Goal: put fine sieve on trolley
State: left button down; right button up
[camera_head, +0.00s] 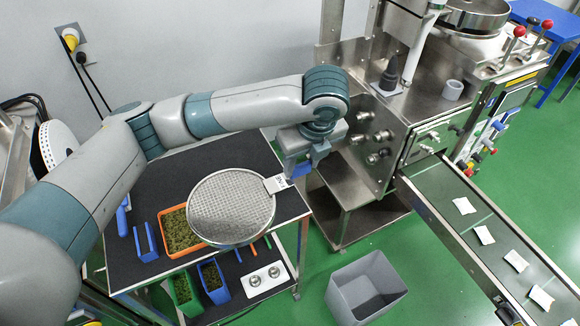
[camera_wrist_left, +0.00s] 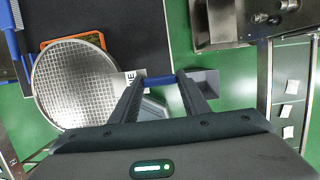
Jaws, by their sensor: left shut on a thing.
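The fine sieve (camera_head: 231,207) is a round silver mesh disc with a white label tab at its right edge. My left gripper (camera_head: 300,170) is shut on its handle by the tab and holds it level over the trolley (camera_head: 160,190), which has a dark top. I cannot tell whether the sieve touches the trolley top. In the left wrist view the sieve (camera_wrist_left: 78,82) lies left of the fingers (camera_wrist_left: 160,82), with a blue handle part between them. The sieve hides part of the orange tray. My right gripper is not in view.
An orange tray of green leaves (camera_head: 170,248) and blue tools (camera_head: 145,243) sit on the trolley. A grey bin (camera_head: 365,290) stands on the floor. A steel machine (camera_head: 375,140) and a conveyor with teabags (camera_head: 450,195) are to the right. The trolley's back area is clear.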

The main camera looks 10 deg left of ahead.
aim_at(216, 164)
jog(key=j+z, duration=0.45)
jog(key=j, duration=0.15)
jog(key=k+j+z, duration=0.15)
jog(key=j+z, duration=0.3)
jog(key=j, duration=0.15)
